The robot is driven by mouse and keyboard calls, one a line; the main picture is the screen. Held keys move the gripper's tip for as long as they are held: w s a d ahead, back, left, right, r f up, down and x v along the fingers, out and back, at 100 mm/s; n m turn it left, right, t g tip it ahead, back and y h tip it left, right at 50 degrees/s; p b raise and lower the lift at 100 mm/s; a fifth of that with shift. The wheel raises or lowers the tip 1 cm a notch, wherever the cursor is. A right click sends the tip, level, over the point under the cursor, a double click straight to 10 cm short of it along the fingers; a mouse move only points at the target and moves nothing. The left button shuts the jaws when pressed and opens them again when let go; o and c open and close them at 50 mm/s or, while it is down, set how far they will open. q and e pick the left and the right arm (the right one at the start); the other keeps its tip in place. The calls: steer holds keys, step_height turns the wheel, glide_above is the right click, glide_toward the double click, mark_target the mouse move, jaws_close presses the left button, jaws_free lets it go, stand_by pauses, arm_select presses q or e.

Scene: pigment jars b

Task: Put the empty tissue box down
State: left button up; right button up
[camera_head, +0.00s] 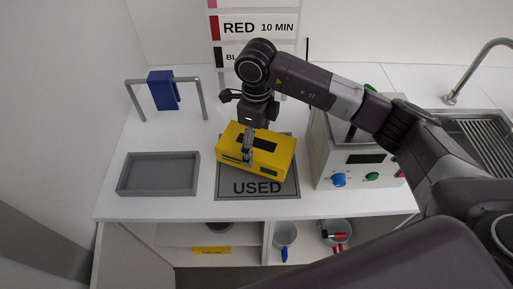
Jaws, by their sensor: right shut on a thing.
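The yellow tissue box (276,160) is at the middle of the counter, over the grey mat marked USED (285,188). A dark opening shows on its top. My right gripper (248,152) comes down from above and is shut on the box near its left part. The box sits turned a little relative to the mat. I cannot tell if its underside touches the mat. My left gripper is not in view.
A grey tray (158,190) lies left of the mat. A rack with a blue cloth (162,90) stands behind it. A white device with knobs (345,168) stands close on the right, and a sink (480,135) is farther right. Open shelves below hold mugs (285,234).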

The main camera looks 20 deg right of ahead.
step_height(320, 180, down, 3)
steer(key=shift+r+p, duration=0.2)
steer(key=shift+p, duration=0.15)
steer(key=shift+f, duration=0.35)
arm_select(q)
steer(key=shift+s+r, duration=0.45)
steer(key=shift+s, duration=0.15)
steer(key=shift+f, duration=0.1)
arm_select(e)
steer(key=o, duration=0.7)
steer(key=shift+f, duration=0.15)
steer(key=o, duration=0.4)
steer(key=shift+o, duration=0.2)
steer(key=shift+r, duration=0.2)
